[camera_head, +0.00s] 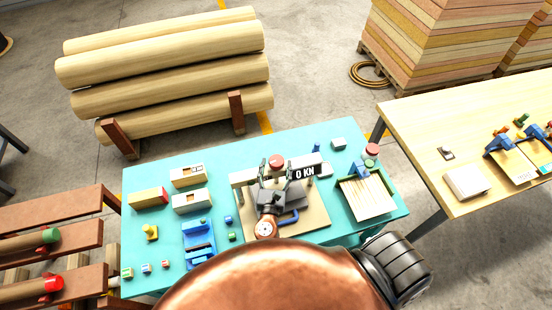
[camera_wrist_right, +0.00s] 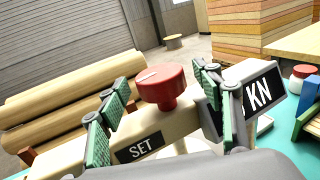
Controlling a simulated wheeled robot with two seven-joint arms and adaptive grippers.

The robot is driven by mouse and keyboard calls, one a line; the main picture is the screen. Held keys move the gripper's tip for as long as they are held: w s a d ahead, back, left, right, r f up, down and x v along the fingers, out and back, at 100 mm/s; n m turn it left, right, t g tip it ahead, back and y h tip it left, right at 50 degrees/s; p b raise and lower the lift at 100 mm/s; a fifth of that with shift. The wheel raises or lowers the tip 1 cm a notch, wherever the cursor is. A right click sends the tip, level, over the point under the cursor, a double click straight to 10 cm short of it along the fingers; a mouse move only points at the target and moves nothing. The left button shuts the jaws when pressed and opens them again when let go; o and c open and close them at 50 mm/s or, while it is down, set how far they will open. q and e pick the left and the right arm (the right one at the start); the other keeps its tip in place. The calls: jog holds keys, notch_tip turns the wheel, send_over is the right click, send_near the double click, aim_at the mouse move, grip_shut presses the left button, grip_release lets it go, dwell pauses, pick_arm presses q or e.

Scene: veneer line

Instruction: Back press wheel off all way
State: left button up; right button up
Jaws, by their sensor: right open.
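The press wheel is a red knob (camera_head: 277,160) on top of the press's pale crossbeam (camera_head: 243,179). In the right wrist view the wheel (camera_wrist_right: 162,84) has a light mark on its top and sits above a "SET" label. The press display (camera_head: 306,172) reads "0 KN". My right gripper (camera_head: 276,177) is open at the press. In its wrist view the green-padded fingers (camera_wrist_right: 163,105) stand apart on either side of the wheel, with visible gaps, so they do not appear to grip it. My left gripper is not in view.
The press base board (camera_head: 318,221) lies on the teal table (camera_head: 140,232). Wooden blocks and a blue fixture (camera_head: 199,252) lie left. Logs (camera_head: 165,65) are stacked behind.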

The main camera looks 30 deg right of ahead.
jog(key=shift+w+d, duration=0.4)
jog(key=shift+w, duration=0.2)
jog(key=shift+w+d, duration=0.2)
jog(key=shift+w, duration=0.05)
jog(key=shift+w+d, duration=0.2)
jog(key=c, duration=0.6)
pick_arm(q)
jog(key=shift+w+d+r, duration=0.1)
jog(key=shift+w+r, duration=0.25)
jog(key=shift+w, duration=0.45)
pick_arm(e)
jog(key=c, duration=0.6)
